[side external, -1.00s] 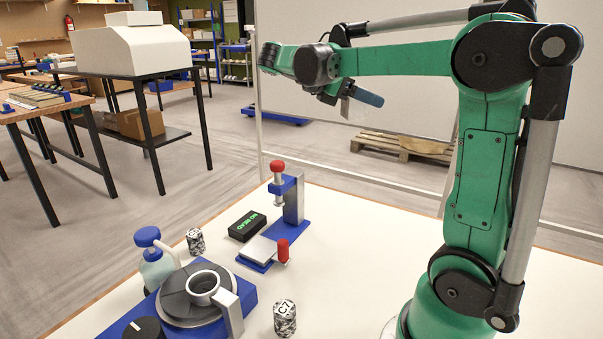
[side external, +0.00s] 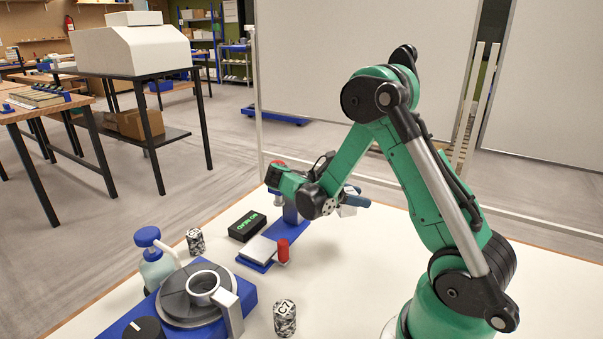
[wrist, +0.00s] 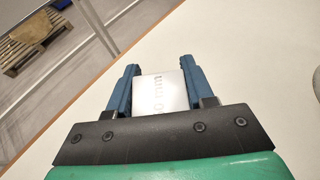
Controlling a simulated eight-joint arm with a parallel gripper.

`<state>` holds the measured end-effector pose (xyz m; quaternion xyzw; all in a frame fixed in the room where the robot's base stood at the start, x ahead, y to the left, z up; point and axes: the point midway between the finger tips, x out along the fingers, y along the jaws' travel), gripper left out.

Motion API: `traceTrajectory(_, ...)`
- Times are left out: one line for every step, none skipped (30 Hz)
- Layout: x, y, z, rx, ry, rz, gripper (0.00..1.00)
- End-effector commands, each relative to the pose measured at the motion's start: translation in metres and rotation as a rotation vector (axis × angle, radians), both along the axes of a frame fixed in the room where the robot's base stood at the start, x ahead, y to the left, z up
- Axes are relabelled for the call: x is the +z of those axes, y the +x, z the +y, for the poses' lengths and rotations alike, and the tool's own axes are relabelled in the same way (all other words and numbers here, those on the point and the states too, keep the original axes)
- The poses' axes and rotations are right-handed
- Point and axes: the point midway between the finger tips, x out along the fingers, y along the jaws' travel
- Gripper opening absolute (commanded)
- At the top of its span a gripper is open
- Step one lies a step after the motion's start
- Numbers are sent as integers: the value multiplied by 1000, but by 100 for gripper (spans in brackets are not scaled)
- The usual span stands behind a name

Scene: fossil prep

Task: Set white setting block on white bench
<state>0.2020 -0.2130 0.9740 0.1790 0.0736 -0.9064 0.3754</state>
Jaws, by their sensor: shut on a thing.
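My gripper (side external: 352,202) is low over the white bench (side external: 350,275), to the right of the blue stand. In the wrist view my gripper (wrist: 159,72) has its two blue fingers shut on the white setting block (wrist: 158,93). The block has a pale face with grey lettering ending in "mm". In the side view the block (side external: 346,211) shows as a small white patch beside the blue finger, partly hidden by the wrist. I cannot tell whether it touches the bench.
A blue stand with a red knob (side external: 283,249) is close left of my wrist. A black box with green lettering (side external: 247,227), a patterned cylinder marked C7 (side external: 285,318), a turntable unit (side external: 200,300) and a bottle (side external: 155,262) stand further left.

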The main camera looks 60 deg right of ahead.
Motion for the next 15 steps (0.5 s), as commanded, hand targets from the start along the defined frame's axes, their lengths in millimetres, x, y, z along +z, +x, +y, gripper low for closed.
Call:
traceTrajectory(-3,0,0,0,0,0,0)
traceTrajectory(-6,0,0,0,0,0,0)
traceTrajectory(-9,0,0,0,0,0,0)
traceTrajectory(-12,0,0,0,0,0,0)
traceTrajectory(-16,0,0,0,0,0,0)
traceTrajectory(-21,0,0,0,0,0,0)
traceTrajectory(-24,0,0,0,0,0,0)
traceTrajectory(-28,0,0,0,0,0,0)
traceTrajectory(-33,0,0,0,0,0,0)
traceTrajectory(-36,0,0,0,0,0,0)
traceTrajectory(-40,0,0,0,0,0,0)
traceTrajectory(-44,0,0,0,0,0,0)
traceTrajectory(-47,0,0,0,0,0,0)
traceTrajectory(-50,0,0,0,0,0,0)
traceTrajectory(-53,0,0,0,0,0,0)
